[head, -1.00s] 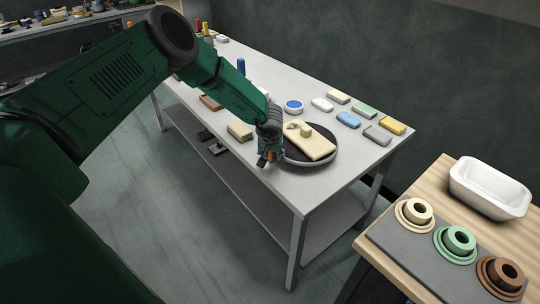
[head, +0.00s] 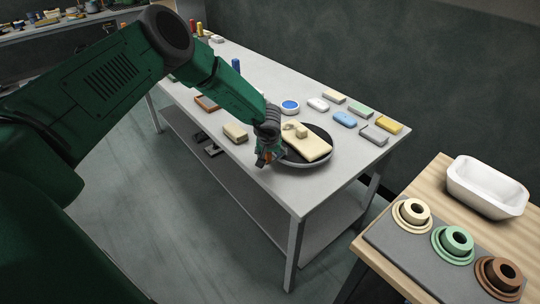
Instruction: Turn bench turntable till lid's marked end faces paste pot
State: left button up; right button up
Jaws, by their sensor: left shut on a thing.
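The bench turntable (head: 322,161), a dark disc with a grey rim, sits near the front end of the grey bench. The cream lid (head: 312,147) lies flat on it with a small raised knob, its long side running from upper left to lower right. A white round pot with a blue top (head: 290,106), which looks like the paste pot, stands behind the turntable. My left gripper (head: 264,160) is shut at the turntable's left edge; its fingertips' exact contact is hard to see. My right gripper is not in view.
Several coloured blocks, among them a yellow one (head: 389,125), lie behind and right of the turntable. A wooden table (head: 440,170) at right holds a white basin (head: 487,184) and ringed pieces. The bench's front corner is clear.

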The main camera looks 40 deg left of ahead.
pick_arm(q)
jog(key=shift+w+r, duration=0.2)
jog(key=v, duration=1.1)
jog(key=shift+s+r, duration=0.2)
jog(key=shift+s, duration=0.15)
